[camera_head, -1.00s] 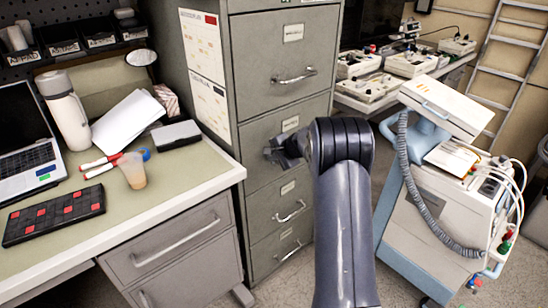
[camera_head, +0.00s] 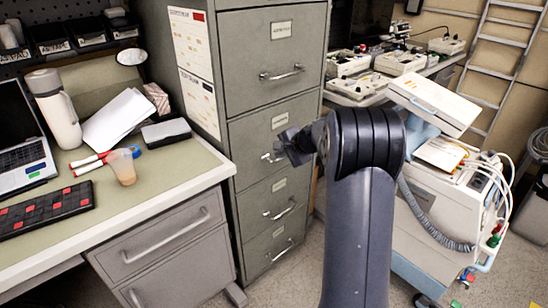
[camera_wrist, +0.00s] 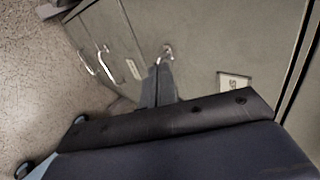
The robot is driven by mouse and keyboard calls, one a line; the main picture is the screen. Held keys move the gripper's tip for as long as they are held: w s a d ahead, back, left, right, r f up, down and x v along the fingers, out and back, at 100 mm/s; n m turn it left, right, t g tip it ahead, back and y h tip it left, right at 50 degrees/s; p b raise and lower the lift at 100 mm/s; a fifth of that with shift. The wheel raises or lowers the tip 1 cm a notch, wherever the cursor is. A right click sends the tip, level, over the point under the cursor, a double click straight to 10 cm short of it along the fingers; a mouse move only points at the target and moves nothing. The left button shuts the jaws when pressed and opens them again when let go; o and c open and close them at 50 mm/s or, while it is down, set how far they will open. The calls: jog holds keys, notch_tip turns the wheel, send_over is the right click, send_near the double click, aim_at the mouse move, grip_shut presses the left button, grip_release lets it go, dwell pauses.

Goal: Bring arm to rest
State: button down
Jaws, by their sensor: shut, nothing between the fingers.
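My gripper (camera_head: 290,148) is at the end of my dark arm, in the middle of the head view, in front of the grey filing cabinet (camera_head: 262,40). Its fingers are together and hold nothing. In the wrist view the closed fingertips (camera_wrist: 160,68) point towards the cabinet front, close to a drawer handle (camera_wrist: 168,50) in the picture. I cannot tell how much gap lies between the fingers and the cabinet. The gripper hides part of a drawer handle in the head view.
A desk (camera_head: 180,178) at the left holds a laptop, a flask (camera_head: 55,108) and a cup (camera_head: 122,166). A white medical cart (camera_head: 455,205) with a coiled hose stands close at the right of my arm. Devices (camera_head: 400,62) stand on a bench behind. Some bare floor (camera_head: 285,280) shows below the cabinet.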

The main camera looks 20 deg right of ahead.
jog(key=shift+v, duration=1.4)
jog(key=shift+f, duration=0.1)
